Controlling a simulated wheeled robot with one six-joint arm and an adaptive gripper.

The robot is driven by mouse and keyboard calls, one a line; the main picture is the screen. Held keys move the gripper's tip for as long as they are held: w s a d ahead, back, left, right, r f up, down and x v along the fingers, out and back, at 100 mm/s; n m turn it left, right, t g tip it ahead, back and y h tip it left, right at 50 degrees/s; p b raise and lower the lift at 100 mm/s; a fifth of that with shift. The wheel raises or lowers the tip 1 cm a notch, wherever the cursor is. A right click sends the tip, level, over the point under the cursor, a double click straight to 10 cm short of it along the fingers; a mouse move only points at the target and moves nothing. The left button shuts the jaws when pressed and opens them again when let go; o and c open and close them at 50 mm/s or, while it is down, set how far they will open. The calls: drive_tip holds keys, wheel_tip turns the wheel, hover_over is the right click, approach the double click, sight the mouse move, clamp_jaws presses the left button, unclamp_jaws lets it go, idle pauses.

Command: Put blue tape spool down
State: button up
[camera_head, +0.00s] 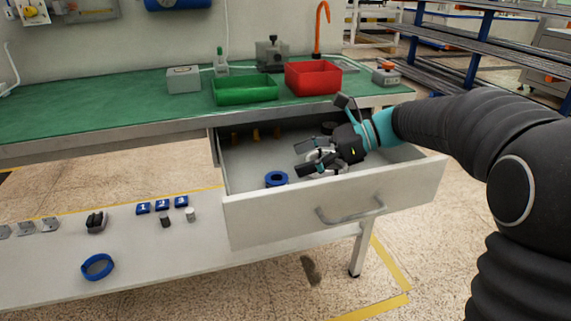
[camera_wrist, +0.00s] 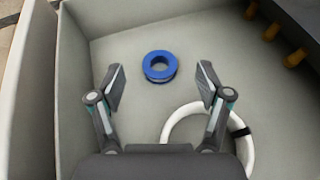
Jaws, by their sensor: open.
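The blue tape spool (camera_head: 276,179) lies flat on the floor of the open drawer (camera_head: 310,208), near its front left corner. It also shows in the wrist view (camera_wrist: 160,66), past the fingertips and between their lines, touching neither finger. My gripper (camera_head: 305,159) is inside the drawer space, to the right of the spool in the head view. In the wrist view my gripper (camera_wrist: 160,84) has its two fingers spread wide with nothing between them. A white ring-shaped coil (camera_wrist: 172,127) with a dark band lies partly under the right finger.
Several yellow-orange pegs (camera_wrist: 271,32) stand along the drawer's back. A green bin (camera_head: 245,91) and red bin (camera_head: 313,78) stand on the green bench top. A blue ring (camera_head: 97,267) lies on the lower white surface. The drawer walls surround my gripper.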

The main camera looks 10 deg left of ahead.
drive_tip(key=v, duration=0.7)
drive_tip(key=shift+r, duration=0.2)
idle(0.9)
